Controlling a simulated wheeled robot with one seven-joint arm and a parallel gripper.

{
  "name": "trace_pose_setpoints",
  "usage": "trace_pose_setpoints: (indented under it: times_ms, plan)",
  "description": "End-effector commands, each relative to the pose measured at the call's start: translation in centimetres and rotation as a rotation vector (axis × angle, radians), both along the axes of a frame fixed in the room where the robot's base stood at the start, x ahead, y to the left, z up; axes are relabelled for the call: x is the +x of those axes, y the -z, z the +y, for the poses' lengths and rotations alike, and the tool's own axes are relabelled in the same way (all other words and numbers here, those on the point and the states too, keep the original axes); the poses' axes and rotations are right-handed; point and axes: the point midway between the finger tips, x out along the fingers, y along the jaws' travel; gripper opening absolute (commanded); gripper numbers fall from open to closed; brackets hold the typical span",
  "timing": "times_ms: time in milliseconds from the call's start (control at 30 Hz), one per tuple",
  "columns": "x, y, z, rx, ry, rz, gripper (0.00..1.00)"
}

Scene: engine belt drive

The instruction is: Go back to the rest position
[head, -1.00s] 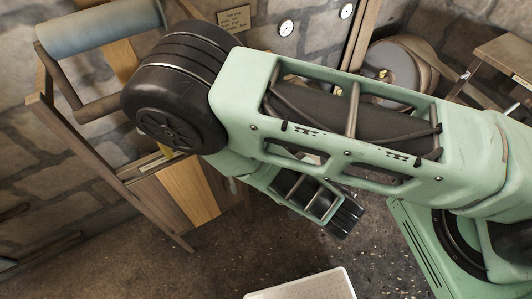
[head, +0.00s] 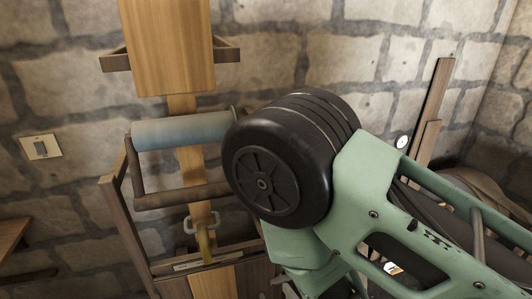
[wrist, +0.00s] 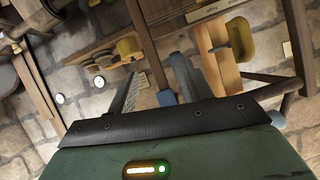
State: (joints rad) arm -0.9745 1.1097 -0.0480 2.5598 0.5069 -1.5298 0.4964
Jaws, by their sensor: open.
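My gripper (wrist: 157,85) shows in the wrist view with its two grey fingers apart and nothing between them. It points toward the stone wall and the wooden frame, clear of any contact that I can see. In the head view my green arm with its black round joint fills the lower right, and the gripper itself is hidden or out of the picture.
A wooden frame (head: 118,205) with a blue-grey roller (head: 180,130) stands left of my arm, close behind the black joint in the picture. A stone wall (head: 290,50) closes the back.

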Motion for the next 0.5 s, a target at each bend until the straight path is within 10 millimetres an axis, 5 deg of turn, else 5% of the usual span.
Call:
trace_pose_setpoints:
  times_ms: [200,500]
  plan:
    - [-0.3,2.4,2.2,-0.014,0.021,0.302,0.50]
    - [-4.0,0.6,3.3,-0.123,-0.158,0.622,0.50]
